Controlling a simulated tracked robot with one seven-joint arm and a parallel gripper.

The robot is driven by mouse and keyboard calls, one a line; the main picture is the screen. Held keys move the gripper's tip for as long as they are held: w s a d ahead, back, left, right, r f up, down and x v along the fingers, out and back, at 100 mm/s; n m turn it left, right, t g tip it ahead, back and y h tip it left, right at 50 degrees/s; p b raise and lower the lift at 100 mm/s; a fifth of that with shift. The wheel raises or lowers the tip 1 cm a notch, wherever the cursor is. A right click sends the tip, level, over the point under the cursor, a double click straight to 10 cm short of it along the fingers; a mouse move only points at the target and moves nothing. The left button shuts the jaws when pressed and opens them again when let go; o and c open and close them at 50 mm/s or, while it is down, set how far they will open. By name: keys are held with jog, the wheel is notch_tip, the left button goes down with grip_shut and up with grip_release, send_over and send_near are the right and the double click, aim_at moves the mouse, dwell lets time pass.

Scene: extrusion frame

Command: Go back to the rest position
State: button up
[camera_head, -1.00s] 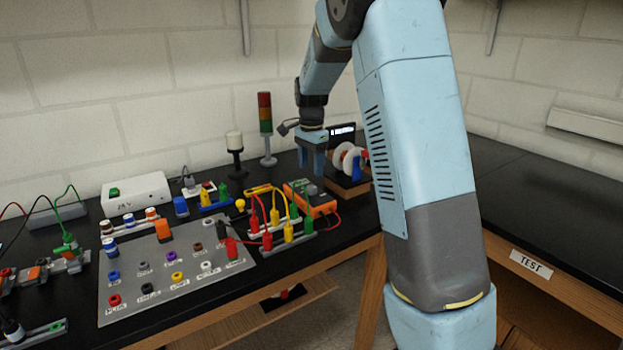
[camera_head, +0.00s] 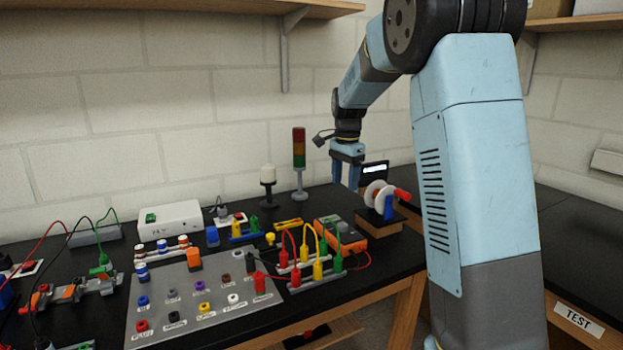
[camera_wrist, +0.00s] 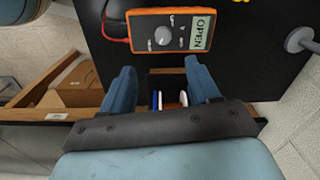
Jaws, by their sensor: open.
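My gripper (camera_head: 346,176) hangs from my bent arm over the back right of the black bench, pointing down. Its two blue fingers are apart with nothing held between them. In the wrist view my gripper (camera_wrist: 161,85) also shows open, with the spool stand partly visible below and between the fingers. The white spool (camera_head: 377,195) with a red end sits on a wooden block just right of and below the fingers. An orange multimeter (camera_head: 341,236) lies on the bench in front; in the wrist view the multimeter (camera_wrist: 165,36) shows a label reading OPEN.
A stack light (camera_head: 299,160) and a white-topped lamp (camera_head: 268,183) stand left of my gripper near the wall. A grey socket panel (camera_head: 190,295) and plugged leads fill the bench's front. A shelf (camera_head: 180,8) runs overhead. A TEST bench (camera_head: 578,318) is at right.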

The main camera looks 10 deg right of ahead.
jog(key=s+d+r+n+t, duration=0.1)
jog(key=s+r+n, duration=0.15)
jog(key=s, duration=0.25)
jog(key=s+d+r+n, duration=0.1)
jog(key=s+r, duration=0.3)
jog(key=s, duration=0.2)
jog(key=s+n+t, duration=0.4)
jog(key=s+n, duration=0.5)
jog(key=s, duration=1.6)
jog(key=shift+a+f, duration=0.15)
jog(key=shift+f, duration=0.25)
jog(key=shift+s+f, duration=0.2)
jog(key=shift+s, duration=0.2)
jog(key=shift+c, duration=0.2)
